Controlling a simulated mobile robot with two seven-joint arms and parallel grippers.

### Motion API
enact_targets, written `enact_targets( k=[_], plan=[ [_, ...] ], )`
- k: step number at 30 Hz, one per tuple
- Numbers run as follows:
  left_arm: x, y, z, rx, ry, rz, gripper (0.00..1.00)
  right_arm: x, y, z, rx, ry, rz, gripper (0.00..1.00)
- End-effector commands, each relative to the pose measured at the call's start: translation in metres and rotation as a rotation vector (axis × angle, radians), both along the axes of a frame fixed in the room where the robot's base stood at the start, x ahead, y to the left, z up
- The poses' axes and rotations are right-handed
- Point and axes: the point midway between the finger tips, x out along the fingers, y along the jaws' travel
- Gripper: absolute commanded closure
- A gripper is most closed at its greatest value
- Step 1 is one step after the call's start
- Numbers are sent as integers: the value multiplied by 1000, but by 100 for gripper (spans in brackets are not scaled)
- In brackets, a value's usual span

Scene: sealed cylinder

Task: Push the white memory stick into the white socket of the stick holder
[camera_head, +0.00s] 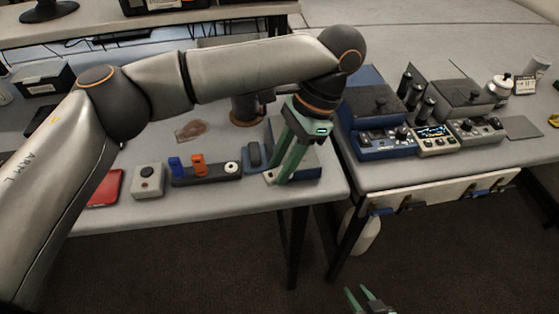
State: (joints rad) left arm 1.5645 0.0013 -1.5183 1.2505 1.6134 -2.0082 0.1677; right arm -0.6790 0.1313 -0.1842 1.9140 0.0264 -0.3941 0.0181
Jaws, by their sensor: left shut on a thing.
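The stick holder (208,180) is a dark bar near the table's front edge. A blue stick (177,165) and an orange stick (198,164) stand in it. Its round white socket (232,167) is at the right end, with a dark centre. My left gripper (279,180) points down to the right of the holder, apart from it. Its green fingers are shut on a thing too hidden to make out. I see no white memory stick elsewhere. My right gripper (361,293) is low at the bottom edge, fingers apart, with nothing visible between them.
A dark blue object (253,155) stands between holder and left gripper. A grey-blue box (307,162) is behind the fingers. A grey box with a knob (148,180) and a red object (106,188) lie left. Instruments (435,140) crowd the right table, across a gap.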

Motion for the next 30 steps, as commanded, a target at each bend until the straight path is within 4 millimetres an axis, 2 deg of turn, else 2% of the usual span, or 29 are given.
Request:
enact_targets(
  k=[8,21,30],
  plan=[
    [-4,9,10,-2,-3,67,100,0,0,0,0,0,0,64],
    [-41,65,70,-3,-1,533,100,0,0,0,0,0,0,64],
    [-54,82,90,-1,-1,695,100,0,0,0,0,0,0,64]
  ],
)
